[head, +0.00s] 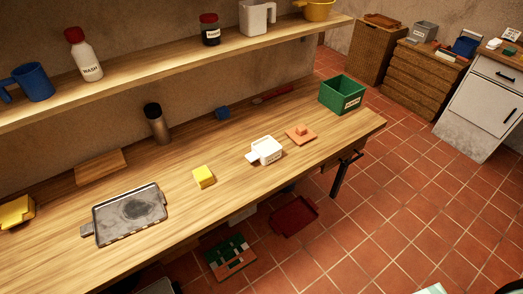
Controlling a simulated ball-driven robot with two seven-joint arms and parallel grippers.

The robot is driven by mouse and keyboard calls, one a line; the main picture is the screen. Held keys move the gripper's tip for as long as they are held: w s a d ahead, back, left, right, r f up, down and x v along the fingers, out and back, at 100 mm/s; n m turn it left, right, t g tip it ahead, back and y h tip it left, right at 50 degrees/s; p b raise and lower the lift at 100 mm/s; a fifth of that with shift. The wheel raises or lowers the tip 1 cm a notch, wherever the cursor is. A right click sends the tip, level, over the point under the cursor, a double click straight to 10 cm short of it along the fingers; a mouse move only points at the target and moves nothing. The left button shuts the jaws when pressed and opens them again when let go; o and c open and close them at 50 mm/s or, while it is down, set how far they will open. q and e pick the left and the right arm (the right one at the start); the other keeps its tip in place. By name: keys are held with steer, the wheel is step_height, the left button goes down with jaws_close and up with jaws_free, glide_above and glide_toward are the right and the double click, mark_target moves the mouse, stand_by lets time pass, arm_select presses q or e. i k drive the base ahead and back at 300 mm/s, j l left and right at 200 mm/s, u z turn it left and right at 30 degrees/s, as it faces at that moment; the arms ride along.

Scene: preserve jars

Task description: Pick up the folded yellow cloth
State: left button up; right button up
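A yellow piece that looks folded in layers (17,211) lies at the far left of the wooden workbench in the head view, partly cut off by the picture's left edge. A smaller yellow block-like piece (204,176) lies near the middle of the bench, right of the grey tray. I cannot tell for certain which of the two is the folded cloth. Nothing touches either piece. Neither of my grippers shows in this view.
The workbench (225,212) also holds a grey metal tray (130,212), a wooden board (101,167), a dark-capped flask (157,123), a white box (265,150), an orange piece (300,134) and a green bin (342,95). A shelf (135,70) runs above it.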

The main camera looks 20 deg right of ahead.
mark_target(203, 177)
steer(key=i+j, duration=0.15)
steer(key=j, duration=0.2)
steer(key=i+j, duration=0.15)
steer(key=j, duration=0.25)
steer(key=i+j, duration=0.2)
steer(key=j, duration=0.15)
steer(key=i+j, duration=0.15)
steer(key=j, duration=0.2)
